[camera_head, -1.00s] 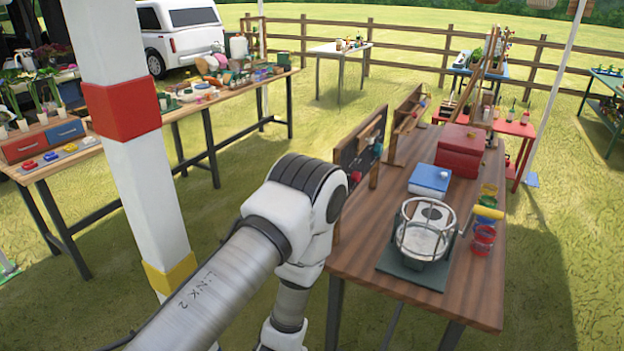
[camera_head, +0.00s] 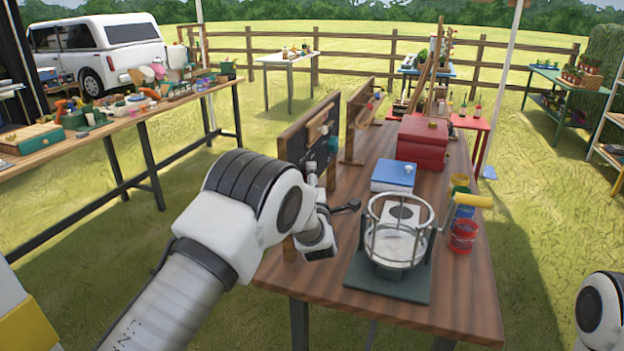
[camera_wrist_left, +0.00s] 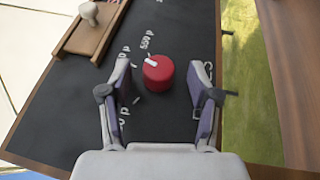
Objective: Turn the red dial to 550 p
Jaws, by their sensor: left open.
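The red dial (camera_wrist_left: 158,74) sits on a black board (camera_wrist_left: 70,110) in the left wrist view. A white mark (camera_wrist_left: 151,62) on it faces the upper-left, toward a white label (camera_wrist_left: 147,39) that seems to read 550 p. Other labels around the dial are partly hidden by my fingers. My left gripper (camera_wrist_left: 158,66) is open, one finger on each side of the dial; contact cannot be told. In the head view the board (camera_head: 296,146) stands at the table's left edge, and my left arm hides the dial. My right gripper is not in view.
A wooden piece with a pale knob (camera_wrist_left: 88,12) sits on the board near the dial. On the wooden table (camera_head: 462,290) are a round metal-framed container (camera_head: 372,235), a blue box (camera_head: 394,173), a red box (camera_head: 421,150) and colored cups (camera_head: 463,238).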

